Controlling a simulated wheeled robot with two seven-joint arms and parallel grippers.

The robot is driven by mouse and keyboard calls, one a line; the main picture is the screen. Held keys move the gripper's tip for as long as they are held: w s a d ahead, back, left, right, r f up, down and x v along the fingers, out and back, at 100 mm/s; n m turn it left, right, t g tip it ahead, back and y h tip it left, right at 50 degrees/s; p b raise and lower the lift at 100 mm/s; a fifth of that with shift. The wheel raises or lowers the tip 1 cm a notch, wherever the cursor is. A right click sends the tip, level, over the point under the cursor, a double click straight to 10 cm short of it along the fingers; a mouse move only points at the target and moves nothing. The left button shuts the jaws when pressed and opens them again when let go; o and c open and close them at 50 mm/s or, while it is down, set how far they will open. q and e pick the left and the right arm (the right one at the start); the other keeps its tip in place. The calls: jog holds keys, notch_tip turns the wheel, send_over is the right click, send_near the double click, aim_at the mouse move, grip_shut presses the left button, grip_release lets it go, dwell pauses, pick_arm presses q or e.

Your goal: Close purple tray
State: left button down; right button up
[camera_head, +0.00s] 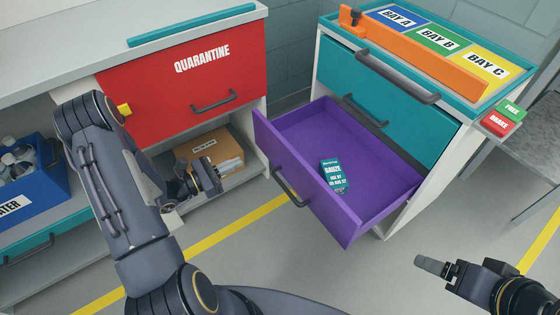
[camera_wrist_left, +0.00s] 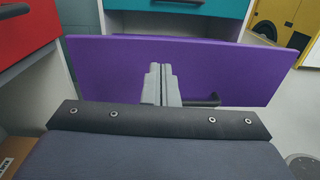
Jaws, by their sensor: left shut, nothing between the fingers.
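The purple tray (camera_head: 376,204) is a drawer pulled well out of the white cabinet with teal drawers. A teal gauze packet (camera_head: 333,174) lies inside it. Its dark handle (camera_head: 291,189) is on the front panel. In the left wrist view the purple front panel (camera_wrist_left: 112,70) spans the view, and part of the handle (camera_wrist_left: 207,101) shows right of the fingers. My left gripper (camera_head: 233,164) is left of the panel, apart from the handle; its fingers (camera_wrist_left: 161,78) are shut and empty, pointing at the panel. My right gripper (camera_head: 430,266) is at lower right, away from the tray; its jaw state is unclear.
A red quarantine drawer (camera_head: 190,80) is shut above an open shelf with a cardboard box (camera_head: 207,144). A blue water crate (camera_head: 35,183) stands at far left. An orange bar (camera_head: 425,56) lies on the cabinet top. Floor in front of the tray is clear.

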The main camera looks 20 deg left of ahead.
pick_arm(q)
jog(key=f, duration=0.1)
jog(key=b, duration=0.2)
send_near(281, 142)
jog(key=shift+n+y, duration=0.3)
jog(key=x, duration=0.7)
jog(key=shift+s+d+r, duration=0.15)
pick_arm(e)
jog(key=shift+d+f, duration=0.1)
jog(key=shift+f, duration=0.8)
